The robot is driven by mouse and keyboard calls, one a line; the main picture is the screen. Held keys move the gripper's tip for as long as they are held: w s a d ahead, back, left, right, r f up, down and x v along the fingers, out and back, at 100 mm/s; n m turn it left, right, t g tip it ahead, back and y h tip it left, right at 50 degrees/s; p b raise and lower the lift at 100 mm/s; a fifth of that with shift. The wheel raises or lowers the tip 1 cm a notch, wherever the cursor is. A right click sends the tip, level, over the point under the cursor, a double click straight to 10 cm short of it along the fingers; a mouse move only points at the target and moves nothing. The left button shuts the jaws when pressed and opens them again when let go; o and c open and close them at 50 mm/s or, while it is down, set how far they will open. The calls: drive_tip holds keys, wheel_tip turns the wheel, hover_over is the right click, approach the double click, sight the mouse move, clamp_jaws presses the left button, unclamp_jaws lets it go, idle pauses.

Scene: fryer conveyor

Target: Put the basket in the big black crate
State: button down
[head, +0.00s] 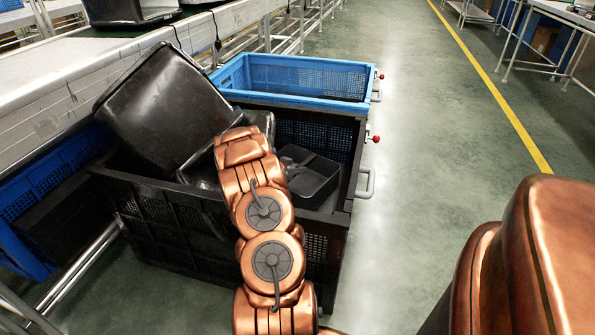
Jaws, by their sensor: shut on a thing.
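A black basket (165,108) is steeply tilted over the left part of the big black crate (190,228), its smooth outer face showing. Its lower edge is down at the crate's left side; whether it touches the crate wall I cannot tell. My gripper (236,134) is at the basket's right edge, at the end of my copper-coloured arm, and is shut on the basket. The fingers are mostly hidden by my wrist and dark against the dark basket. Another black basket (312,182) lies low inside the crate on the right.
A blue crate (300,75) stands directly behind the black crate. A conveyor (60,95) with a metal side runs along the left, with a dark basket (130,10) on it. Blue crates (45,185) sit below it. The floor (420,130) to the right is clear up to the yellow line.

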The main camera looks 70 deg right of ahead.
drive_tip(key=c, duration=1)
unclamp_jaws()
drive_tip(key=p+v, duration=0.3)
drive_tip(key=v, duration=0.9)
